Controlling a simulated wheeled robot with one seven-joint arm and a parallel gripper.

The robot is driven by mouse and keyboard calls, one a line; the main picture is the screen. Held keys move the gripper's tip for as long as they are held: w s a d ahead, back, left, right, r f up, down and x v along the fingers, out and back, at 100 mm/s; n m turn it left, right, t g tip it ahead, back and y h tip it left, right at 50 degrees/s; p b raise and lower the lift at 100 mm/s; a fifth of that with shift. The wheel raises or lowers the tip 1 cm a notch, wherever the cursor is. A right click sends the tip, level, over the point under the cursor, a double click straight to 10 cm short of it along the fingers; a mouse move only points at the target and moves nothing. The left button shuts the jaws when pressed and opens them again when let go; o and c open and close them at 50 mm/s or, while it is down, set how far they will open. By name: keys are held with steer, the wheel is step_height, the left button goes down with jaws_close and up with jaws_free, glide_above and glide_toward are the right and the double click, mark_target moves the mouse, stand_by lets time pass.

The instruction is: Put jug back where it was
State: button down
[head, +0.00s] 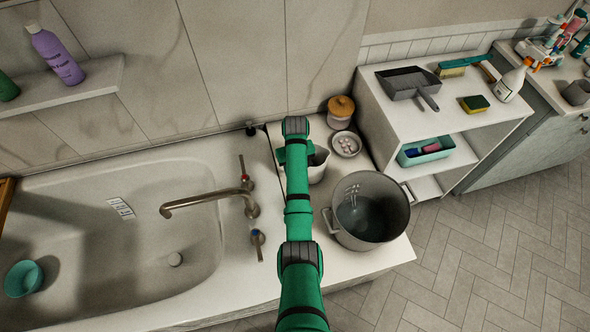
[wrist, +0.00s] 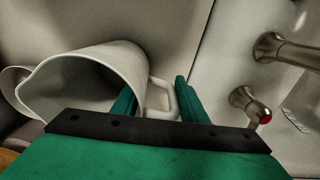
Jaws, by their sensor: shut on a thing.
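The white jug (head: 319,163) is at the counter behind the large pot, partly hidden by my green arm. In the wrist view the jug (wrist: 85,85) fills the left side, with its open mouth facing left. My gripper (head: 292,152) is at the jug's left side. In the wrist view my gripper (wrist: 155,95) has its two green fingers on either side of the jug's handle, shut on it. The jug's base is hidden, so I cannot tell whether it touches the counter.
A large metal pot (head: 370,210) stands on the counter in front. A lidded jar (head: 340,113) and a small dish (head: 346,144) stand behind, close to the jug. The tub (head: 130,230) with its faucet (head: 210,198) lies left. A white shelf unit (head: 440,125) stands right.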

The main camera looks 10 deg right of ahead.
steer(key=shift+f, duration=0.15)
steer(key=c, duration=1.1)
jaws_free()
steer(key=shift+f, duration=0.1)
steer(key=shift+d, duration=0.1)
step_height(320, 180, up, 12)
steer(key=shift+r, duration=0.15)
